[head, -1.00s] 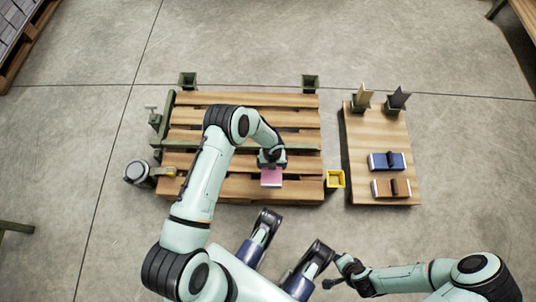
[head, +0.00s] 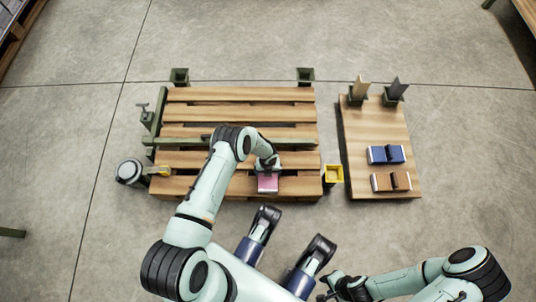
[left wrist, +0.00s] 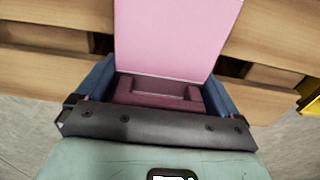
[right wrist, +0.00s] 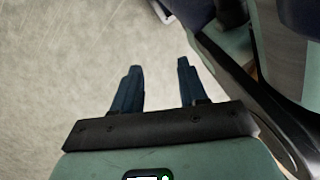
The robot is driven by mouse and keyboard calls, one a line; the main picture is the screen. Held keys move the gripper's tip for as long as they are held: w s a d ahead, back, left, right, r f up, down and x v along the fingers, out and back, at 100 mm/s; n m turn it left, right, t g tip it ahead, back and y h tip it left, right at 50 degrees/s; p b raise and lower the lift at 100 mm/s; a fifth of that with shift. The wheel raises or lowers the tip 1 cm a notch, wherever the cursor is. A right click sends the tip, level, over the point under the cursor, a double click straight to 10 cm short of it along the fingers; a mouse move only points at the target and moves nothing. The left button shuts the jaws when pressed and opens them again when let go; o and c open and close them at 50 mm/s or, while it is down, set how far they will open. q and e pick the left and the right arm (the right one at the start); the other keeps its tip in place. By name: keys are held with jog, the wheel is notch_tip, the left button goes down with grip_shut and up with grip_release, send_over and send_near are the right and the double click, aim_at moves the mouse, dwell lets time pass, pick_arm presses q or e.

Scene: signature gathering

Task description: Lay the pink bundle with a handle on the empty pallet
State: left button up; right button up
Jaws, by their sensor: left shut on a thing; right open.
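The pink bundle (head: 268,183) is at the front edge of the wooden pallet (head: 240,95). In the left wrist view its pink cover (left wrist: 175,35) and dark pink handle (left wrist: 160,88) show. My left gripper (head: 267,165) is shut on the handle, with a blue finger on each side of it. The bundle is over the front slats; I cannot tell whether it touches them. My right gripper (right wrist: 159,65) is open and empty above bare floor, low in the head view (head: 326,292).
A wooden board (head: 370,125) at right holds a blue bundle (head: 378,155), a brown bundle (head: 383,182) and two upright pieces in holders. A yellow box (head: 334,173) stands by the pallet's right front corner. Green posts (head: 305,75) and a green frame (head: 157,118) edge the pallet.

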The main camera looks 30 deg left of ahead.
pick_arm(q)
jog(key=o, duration=0.9)
jog(key=shift+f, duration=0.1)
jog(key=shift+r, duration=0.4)
notch_tip(320, 180, up, 12)
jog(key=p, duration=0.3)
jog(key=shift+f+p, duration=0.2)
jog(key=shift+p, duration=0.2)
pick_arm(e)
jog(key=w+r+t, duration=0.2)
jog(key=w+r, duration=0.2)
jog(key=w, duration=0.3)
jog(key=shift+w+a+r+n+t, duration=0.2)
jog(key=shift+w+a+n+t, duration=0.1)
jog(key=shift+a+t, duration=0.15)
